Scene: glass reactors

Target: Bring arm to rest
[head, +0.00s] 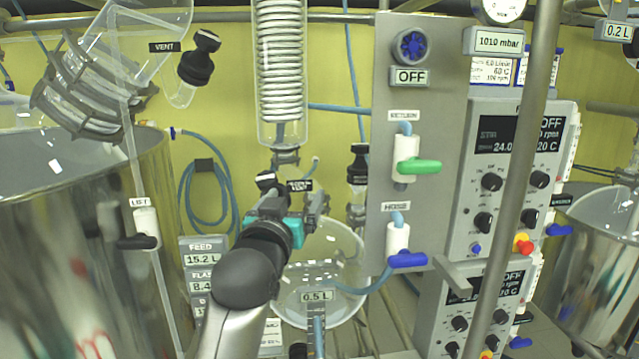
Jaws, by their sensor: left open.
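My left arm comes in from the bottom, left of the middle, with a grey and black wrist and a teal band. My left gripper (312,203) is open in front of the glassware below the coil condenser (281,75). A black valve knob (266,180) and a small black label lie close to the fingers. I cannot tell whether the fingers touch anything. The round flask (345,245) marked 0.5 L is behind and below the gripper. My right gripper is not in view.
A grey panel (432,95) holds a green-handled valve (418,166) and a blue-handled valve (408,258). Control units (510,180) stand to the right, behind a slanted metal post (525,160). A large shiny vessel (70,250) fills the left. Blue hoses hang at the back.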

